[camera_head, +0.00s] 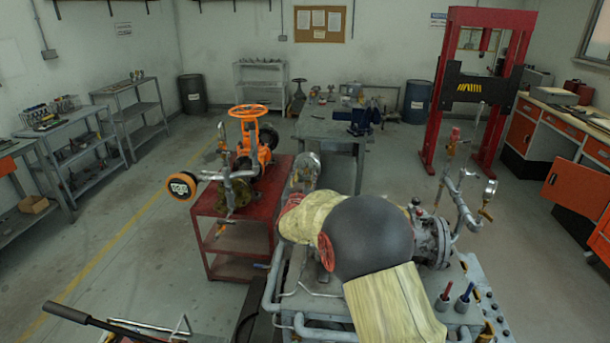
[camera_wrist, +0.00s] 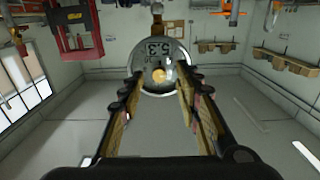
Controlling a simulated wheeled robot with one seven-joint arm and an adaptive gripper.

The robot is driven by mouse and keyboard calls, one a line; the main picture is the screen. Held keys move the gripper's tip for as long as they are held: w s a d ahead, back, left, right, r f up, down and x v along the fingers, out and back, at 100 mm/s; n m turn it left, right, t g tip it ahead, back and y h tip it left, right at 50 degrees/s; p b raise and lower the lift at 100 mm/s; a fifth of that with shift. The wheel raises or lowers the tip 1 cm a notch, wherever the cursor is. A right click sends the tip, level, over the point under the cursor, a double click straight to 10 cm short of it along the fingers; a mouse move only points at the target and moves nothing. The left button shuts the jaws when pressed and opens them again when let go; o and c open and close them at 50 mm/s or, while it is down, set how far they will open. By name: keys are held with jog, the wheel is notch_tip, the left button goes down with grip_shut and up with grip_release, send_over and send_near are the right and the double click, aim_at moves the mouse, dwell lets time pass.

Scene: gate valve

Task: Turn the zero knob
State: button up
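In the wrist view, which is upside down, a round gauge (camera_wrist: 165,48) with a pale face and dark figures stands straight ahead. A small brass-coloured round knob (camera_wrist: 159,75) sits on its face; I take this for the zero knob. My gripper (camera_wrist: 160,95) is open, with one finger on each side of the view and the gauge framed between the tips. The gap between the fingers looks empty. I cannot tell how far the tips are from the knob.
In the head view a pipe rig with a flange (camera_head: 432,243) and a dial gauge (camera_head: 490,187) stands right of my arm. A red cart (camera_head: 238,205) bearing an orange valve (camera_head: 255,135) stands left. A workbench (camera_head: 330,130) and red press (camera_head: 445,100) are behind. Open floor lies at the left.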

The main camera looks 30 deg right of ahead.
jog(key=shift+x, duration=0.85)
jog(key=c, duration=0.3)
grip_shut()
